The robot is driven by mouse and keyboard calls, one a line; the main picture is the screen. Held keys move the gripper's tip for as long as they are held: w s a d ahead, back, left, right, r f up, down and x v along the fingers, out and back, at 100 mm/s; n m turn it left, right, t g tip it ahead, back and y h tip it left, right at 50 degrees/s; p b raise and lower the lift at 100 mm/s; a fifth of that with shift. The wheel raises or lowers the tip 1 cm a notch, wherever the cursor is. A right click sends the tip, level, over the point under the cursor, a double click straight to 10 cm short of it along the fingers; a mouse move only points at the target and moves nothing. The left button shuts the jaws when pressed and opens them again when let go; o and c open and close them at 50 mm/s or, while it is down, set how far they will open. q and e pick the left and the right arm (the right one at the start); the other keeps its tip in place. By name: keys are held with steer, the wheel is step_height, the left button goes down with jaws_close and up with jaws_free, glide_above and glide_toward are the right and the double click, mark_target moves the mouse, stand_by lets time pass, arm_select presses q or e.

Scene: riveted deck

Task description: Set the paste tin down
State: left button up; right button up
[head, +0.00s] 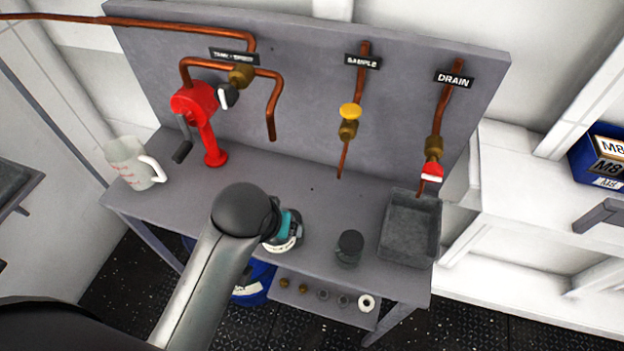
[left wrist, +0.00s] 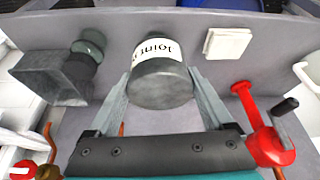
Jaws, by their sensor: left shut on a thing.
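The paste tin is a dark grey tin with a white label reading "Joint". In the left wrist view the tin (left wrist: 160,82) is between the two fingers of my left gripper (left wrist: 163,78), which is shut on it. In the head view only the tin's lower part and white label (head: 284,245) show, below my left gripper (head: 285,226), over the front part of the grey bench (head: 310,205). I cannot tell whether the tin touches the bench top. My right gripper is not in view.
A dark-lidded jar (head: 349,248) and a grey basin (head: 410,228) stand to the right. A red hand pump (head: 207,125) and a measuring jug (head: 133,163) are left. A pale square pad (left wrist: 228,43) lies beside the tin. Bench between tin and jar is clear.

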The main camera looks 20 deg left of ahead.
arm_select(q)
steer(key=w+b, duration=0.1)
steer(key=w, duration=1.8)
steer(key=f+b, duration=0.1)
steer(key=f, duration=0.6)
steer(key=f+b, duration=0.1)
steer(key=f, duration=0.2)
steer(key=shift+s+d+f+b, duration=0.15)
steer(key=shift+d+f+b, duration=0.2)
steer(key=shift+w+f, duration=0.25)
steer(key=shift+f, duration=0.1)
steer(key=shift+f, duration=0.1)
steer(key=o, duration=1.4)
steer(key=shift+f, duration=0.1)
steer(key=shift+c, duration=0.2)
